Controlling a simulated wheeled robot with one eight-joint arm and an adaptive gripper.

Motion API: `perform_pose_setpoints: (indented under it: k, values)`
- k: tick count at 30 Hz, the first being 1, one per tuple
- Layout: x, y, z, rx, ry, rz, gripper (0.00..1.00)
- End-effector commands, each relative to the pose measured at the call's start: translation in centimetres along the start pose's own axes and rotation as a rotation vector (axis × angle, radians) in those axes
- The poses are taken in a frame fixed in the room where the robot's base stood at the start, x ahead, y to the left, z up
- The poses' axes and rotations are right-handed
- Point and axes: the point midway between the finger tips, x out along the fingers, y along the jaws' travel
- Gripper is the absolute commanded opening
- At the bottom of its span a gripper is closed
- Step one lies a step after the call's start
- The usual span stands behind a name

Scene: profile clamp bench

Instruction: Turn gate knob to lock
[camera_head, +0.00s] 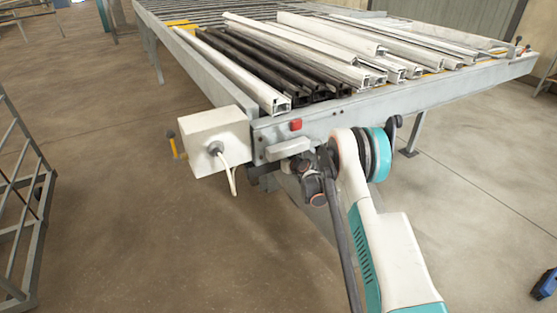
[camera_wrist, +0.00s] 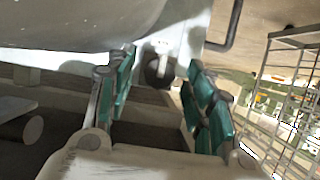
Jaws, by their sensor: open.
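In the wrist view my gripper (camera_wrist: 160,60) is open, its teal-padded fingers spread left and right. A dark round knob (camera_wrist: 157,72) on a pale mount shows in the gap between the fingertips, just beyond them. I see no finger touching it, and its turn position cannot be told. I take it for the gate knob, but its label does not show. In the head view my wrist is low at the front end of the profile bench (camera_head: 400,108), below a pale grey block (camera_head: 288,150). The fingertips and the knob are hard to make out there.
A white box (camera_head: 215,135) with a cable and a yellow handle (camera_head: 176,146) is left of my wrist. A red button (camera_head: 296,125) sits on the bench end. White and black profiles (camera_head: 285,62) lie on top. A rack (camera_head: 30,200) stands left; the floor between is clear.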

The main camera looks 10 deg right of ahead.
Motion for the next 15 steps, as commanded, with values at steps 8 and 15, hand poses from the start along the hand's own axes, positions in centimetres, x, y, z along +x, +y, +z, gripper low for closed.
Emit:
perform_pose_setpoints:
  k: [8, 15]
  values:
    - [-5.0, 0.1, 0.0, 0.002, 0.000, 0.001, 0.48]
    - [-9.4, 0.0, 0.0, 0.002, 0.000, 0.000, 0.48]
